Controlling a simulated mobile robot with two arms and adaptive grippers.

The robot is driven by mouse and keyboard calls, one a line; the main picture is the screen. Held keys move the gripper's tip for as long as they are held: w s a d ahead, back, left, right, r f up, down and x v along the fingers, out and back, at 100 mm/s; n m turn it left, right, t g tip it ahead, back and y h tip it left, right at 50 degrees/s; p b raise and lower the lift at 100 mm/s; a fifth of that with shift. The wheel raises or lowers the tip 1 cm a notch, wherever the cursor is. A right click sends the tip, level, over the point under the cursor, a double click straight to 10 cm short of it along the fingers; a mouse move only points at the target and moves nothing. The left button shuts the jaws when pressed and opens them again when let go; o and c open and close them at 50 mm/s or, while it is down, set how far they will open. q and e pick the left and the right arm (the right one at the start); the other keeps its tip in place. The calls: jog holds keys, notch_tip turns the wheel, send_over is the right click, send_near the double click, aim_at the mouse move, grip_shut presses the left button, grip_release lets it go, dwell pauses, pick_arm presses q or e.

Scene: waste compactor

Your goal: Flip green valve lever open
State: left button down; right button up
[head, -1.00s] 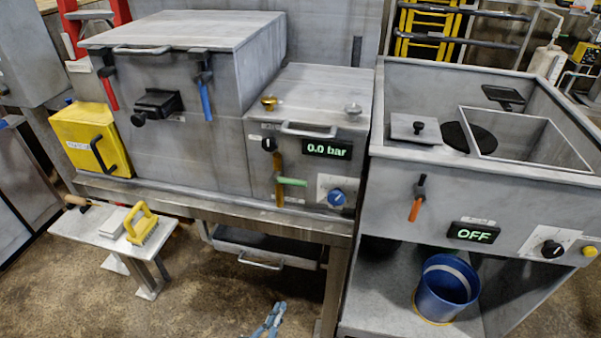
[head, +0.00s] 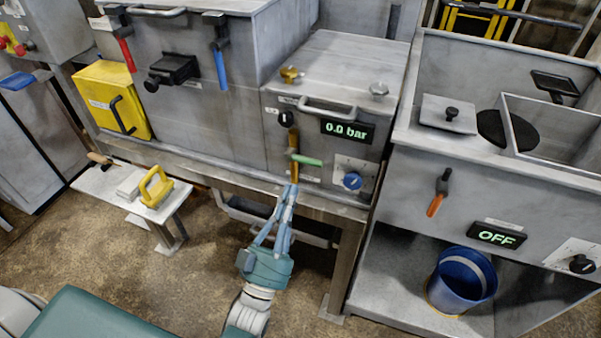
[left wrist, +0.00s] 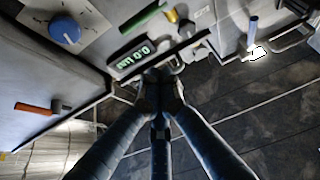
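The green valve lever (head: 307,161) points sideways to the right from an upright brass pipe (head: 294,143) on the front of the small grey unit. The lever also shows at the top of the left wrist view (left wrist: 142,18). My left gripper (head: 290,189) is just below the pipe and lever in the head view, apart from the lever. Its fingers converge at the tips in the left wrist view (left wrist: 160,92), with nothing seen between them. My right gripper is not in view.
The pressure display (head: 347,132) reads 0.0 bar, with a blue knob (head: 352,181) below it. A handle bar (head: 333,112) and a black knob (head: 286,119) are above the lever. The table edge (head: 330,205) runs below. An orange lever (head: 436,205) is at right.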

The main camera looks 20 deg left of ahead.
pick_arm(q)
notch_tip(320, 180, up, 5)
jog(key=p, duration=0.1)
send_over(305, 163)
jog(key=s, duration=0.3)
jog(key=f+b, duration=0.2)
jog(key=f, duration=0.1)
jog(key=shift+w+d+b, duration=0.2)
jog(key=shift+d+b, duration=0.15)
jog(key=shift+w+f+b, duration=0.15)
jog(key=shift+f+b, duration=0.4)
jog(key=shift+d+f+m+h, duration=0.1)
jog(key=shift+f+m+h, duration=0.2)
jog(key=shift+m+h, duration=0.6)
jog(key=shift+d+f+m+h, duration=0.1)
jog(key=shift+f+m+h, duration=0.2)
jog(key=shift+m+h, duration=0.55)
jog(key=a+f+m+g+h+p, duration=0.2)
jog(key=m+g, duration=0.2)
jog(key=m, duration=0.6)
jog(key=a+f+m+g+h+p, duration=0.2)
jog(key=m+g, duration=0.3)
jog(key=m, duration=0.6)
jog(key=shift+f+h+p, duration=0.55)
jog(key=shift+f+p, duration=0.15)
jog(key=shift+f, duration=0.15)
jog(key=shift+a, duration=0.2)
